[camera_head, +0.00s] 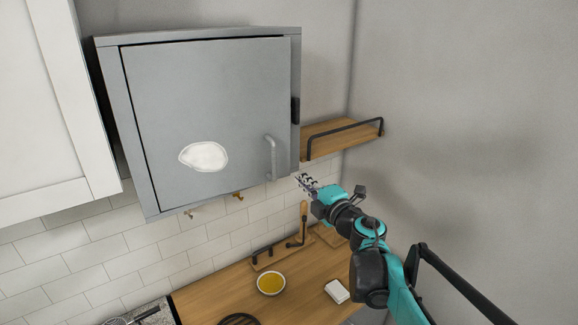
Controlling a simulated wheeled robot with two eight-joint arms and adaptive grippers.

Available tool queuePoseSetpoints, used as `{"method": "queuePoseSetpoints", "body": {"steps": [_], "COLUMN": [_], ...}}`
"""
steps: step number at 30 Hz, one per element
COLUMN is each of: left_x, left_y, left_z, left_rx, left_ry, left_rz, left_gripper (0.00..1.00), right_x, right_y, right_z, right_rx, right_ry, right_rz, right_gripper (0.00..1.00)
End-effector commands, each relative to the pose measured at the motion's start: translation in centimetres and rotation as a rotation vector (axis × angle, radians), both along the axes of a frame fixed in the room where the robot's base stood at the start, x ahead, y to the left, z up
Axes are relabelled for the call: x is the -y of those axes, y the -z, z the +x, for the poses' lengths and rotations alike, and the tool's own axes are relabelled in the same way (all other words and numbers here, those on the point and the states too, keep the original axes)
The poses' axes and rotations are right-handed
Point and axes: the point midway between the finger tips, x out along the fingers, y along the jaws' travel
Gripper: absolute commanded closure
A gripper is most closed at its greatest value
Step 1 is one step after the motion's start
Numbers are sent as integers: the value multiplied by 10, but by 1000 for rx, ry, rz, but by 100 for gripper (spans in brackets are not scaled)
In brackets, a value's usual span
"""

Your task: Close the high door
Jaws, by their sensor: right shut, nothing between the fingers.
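The high door (215,100) is the grey front of a wall cabinet (298,70). It looks flush with the cabinet frame, with a dark thin gap along its left and top edges. A vertical grey handle (271,157) sits at its lower right, and a white patch (204,156) is on its lower part. My right gripper (305,182) is shut and empty, just right of and below the cabinet's lower right corner, apart from the handle in the picture. My left gripper is not in view.
A wooden shelf (340,138) with a black rail is right of the cabinet. Below is a wooden counter (215,295) with a bowl of yellow contents (271,283) and a white block (337,291). A white cabinet (50,100) stands left. Open air lies before the door.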

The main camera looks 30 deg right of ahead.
Motion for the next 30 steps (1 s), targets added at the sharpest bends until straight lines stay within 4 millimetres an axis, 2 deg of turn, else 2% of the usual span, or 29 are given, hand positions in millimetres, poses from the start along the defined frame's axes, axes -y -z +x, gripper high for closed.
{"method": "queuePoseSetpoints", "body": {"steps": [1, 6, 12, 17, 26, 30], "left_x": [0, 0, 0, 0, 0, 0], "left_y": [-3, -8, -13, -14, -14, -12], "left_z": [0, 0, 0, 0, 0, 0], "left_rx": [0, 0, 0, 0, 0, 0], "left_ry": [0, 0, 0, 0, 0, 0], "left_rz": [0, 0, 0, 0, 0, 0], "left_gripper": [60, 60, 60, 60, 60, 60], "right_x": [-1, 1, 2, 3, 3, 10], "right_y": [-1, -1, -1, 0, 0, 1], "right_z": [13, 46, 71, 78, 78, 82], "right_rx": [0, 0, 0, 0, 0, 0], "right_ry": [-3, -2, 0, 1, 2, 13], "right_rz": [0, 0, 0, 0, 0, 0], "right_gripper": [100, 100, 100, 100, 100, 100]}}
